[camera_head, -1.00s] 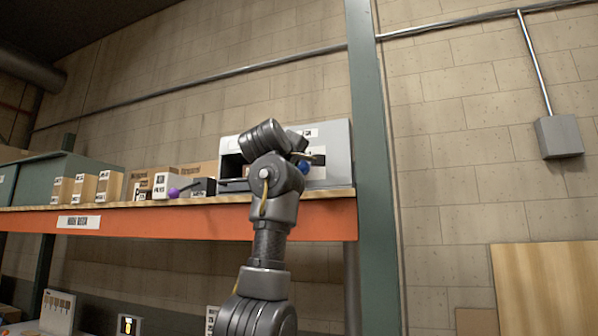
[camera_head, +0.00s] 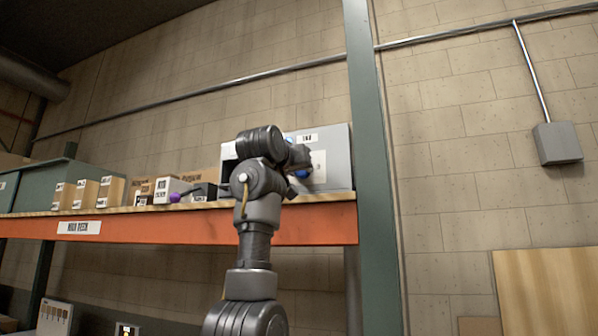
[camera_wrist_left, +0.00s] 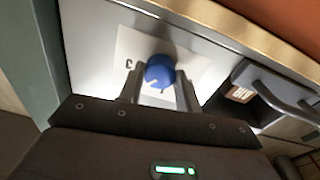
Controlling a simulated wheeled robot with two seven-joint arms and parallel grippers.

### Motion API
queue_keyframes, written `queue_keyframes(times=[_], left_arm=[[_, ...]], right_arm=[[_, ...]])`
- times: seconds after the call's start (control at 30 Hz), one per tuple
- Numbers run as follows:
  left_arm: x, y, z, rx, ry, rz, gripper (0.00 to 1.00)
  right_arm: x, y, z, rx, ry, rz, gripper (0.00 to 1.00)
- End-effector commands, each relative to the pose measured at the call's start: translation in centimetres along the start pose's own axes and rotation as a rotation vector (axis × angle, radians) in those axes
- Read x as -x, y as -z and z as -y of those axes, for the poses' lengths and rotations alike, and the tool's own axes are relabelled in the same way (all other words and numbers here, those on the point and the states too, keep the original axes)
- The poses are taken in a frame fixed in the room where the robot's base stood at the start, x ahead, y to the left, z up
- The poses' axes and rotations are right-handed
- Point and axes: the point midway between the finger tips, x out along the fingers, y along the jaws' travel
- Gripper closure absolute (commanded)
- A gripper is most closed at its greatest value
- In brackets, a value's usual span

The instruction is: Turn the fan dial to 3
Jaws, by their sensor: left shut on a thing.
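A blue dial (camera_head: 301,173) sits on the front panel of a grey box (camera_head: 338,160) at the right end of the shelf. In the left wrist view the blue dial (camera_wrist_left: 160,72) is between the two fingers of my left gripper (camera_wrist_left: 160,84), which is shut on it. A pale mark shows on the dial's face. A white plate (camera_wrist_left: 128,48) lies behind the dial, its lettering mostly hidden. In the head view my left wrist hides much of the box front and the fingers. My right gripper is not in view.
The box stands on a shelf with an orange beam (camera_head: 290,225), close to a green upright post (camera_head: 372,160). A handle (camera_wrist_left: 285,95) shows near the gripper.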

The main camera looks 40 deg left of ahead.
Motion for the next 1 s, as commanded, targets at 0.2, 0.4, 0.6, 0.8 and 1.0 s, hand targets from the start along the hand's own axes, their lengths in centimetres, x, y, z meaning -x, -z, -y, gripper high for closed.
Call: queue_keyframes(times=[0.2, 0.4, 0.6, 0.8, 1.0], left_arm=[[-0.15, -0.31, 0.09, -0.205, -0.009, 0.014, 0.89], [-0.12, -0.24, 0.13, -0.376, -0.017, 0.018, 0.89], [-0.17, -0.27, 0.12, -0.511, -0.024, 0.023, 0.89], [-0.16, -0.26, 0.1, -0.601, -0.028, 0.025, 0.89], [-0.16, -0.25, 0.11, -0.644, -0.03, 0.026, 0.89]], right_arm=[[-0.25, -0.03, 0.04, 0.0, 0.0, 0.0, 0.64], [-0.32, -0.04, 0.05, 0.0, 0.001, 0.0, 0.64], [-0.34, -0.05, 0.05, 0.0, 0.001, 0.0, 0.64], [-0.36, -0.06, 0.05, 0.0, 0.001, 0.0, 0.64], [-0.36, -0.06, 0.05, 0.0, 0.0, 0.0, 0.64]])
